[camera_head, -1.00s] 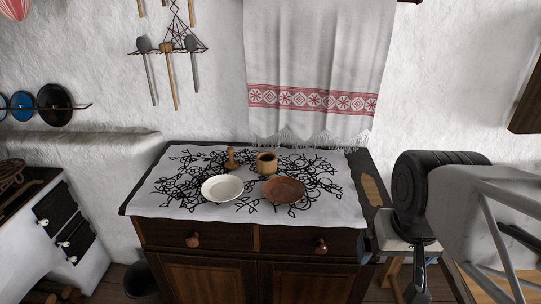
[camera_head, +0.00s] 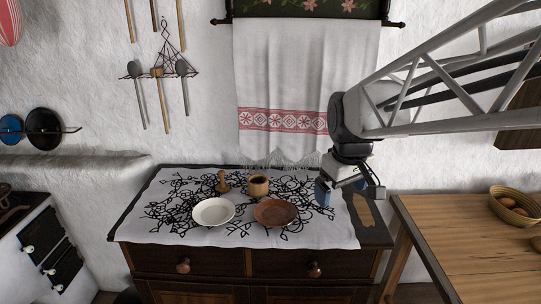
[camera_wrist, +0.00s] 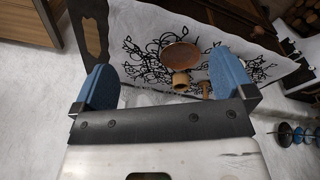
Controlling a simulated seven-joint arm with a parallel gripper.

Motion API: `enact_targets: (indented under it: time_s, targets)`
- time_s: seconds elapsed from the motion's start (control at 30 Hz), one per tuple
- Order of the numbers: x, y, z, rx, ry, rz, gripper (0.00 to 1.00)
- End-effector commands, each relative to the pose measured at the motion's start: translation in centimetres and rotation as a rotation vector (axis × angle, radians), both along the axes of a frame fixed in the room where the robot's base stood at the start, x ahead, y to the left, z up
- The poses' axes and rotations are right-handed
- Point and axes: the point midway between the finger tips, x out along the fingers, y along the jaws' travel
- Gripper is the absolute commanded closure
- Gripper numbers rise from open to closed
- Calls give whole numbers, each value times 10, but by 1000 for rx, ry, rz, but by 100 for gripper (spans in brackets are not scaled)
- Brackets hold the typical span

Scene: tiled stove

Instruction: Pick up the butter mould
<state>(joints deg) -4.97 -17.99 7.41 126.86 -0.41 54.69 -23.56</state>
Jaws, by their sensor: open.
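The butter mould, which I take to be the small turned wooden piece with a knobbed handle (camera_head: 222,183), stands upright on the cloth-covered cabinet, behind the white plate (camera_head: 213,211) and left of the wooden cup (camera_head: 258,186). In the wrist view a small wooden piece beside the right finger looks like the mould (camera_wrist: 206,89); part of it is hidden. My gripper (camera_head: 347,190) is open and empty, above the right end of the cabinet, well to the right of the mould. Its two blue fingers stand wide apart in the wrist view (camera_wrist: 163,76).
A brown plate (camera_head: 275,212) lies in front of the cup. A patterned white cloth (camera_head: 170,230) covers the cabinet top. A towel (camera_head: 300,70) hangs on the wall behind. The cloth's left part is free.

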Motion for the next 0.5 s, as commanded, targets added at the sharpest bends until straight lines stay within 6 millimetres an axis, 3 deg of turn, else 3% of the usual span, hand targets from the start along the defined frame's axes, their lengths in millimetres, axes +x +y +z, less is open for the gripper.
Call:
enact_targets:
  time_s: [0.5]
  targets:
    - [131,51,-18,-40,47,337,0]
